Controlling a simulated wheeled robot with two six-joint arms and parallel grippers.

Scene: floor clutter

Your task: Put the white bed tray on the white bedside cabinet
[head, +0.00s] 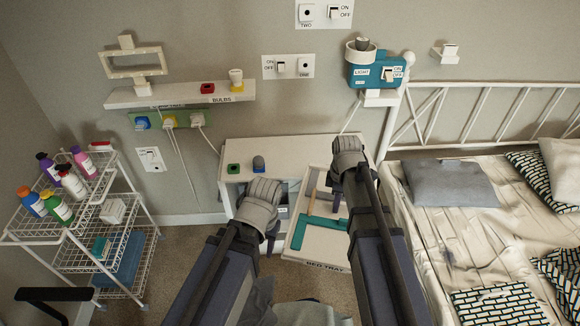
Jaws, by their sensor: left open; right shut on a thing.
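The white bed tray (302,264), lettered BED TRAY on its front edge, is in front of the right part of the white bedside cabinet (300,147). A teal L-shaped piece (312,237) and a wooden strip lie in the tray. My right gripper (337,202) is shut on the tray near its right side; the arm hides part of that side. My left gripper (271,243) is open, just left of the tray, in front of the cabinet. Whether the tray touches the cabinet cannot be told. Both wrists hide parts of the cabinet front.
The bed (450,225) is close on the right. A wire trolley (75,235) with bottles stands left. A shelf (180,95) hangs above.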

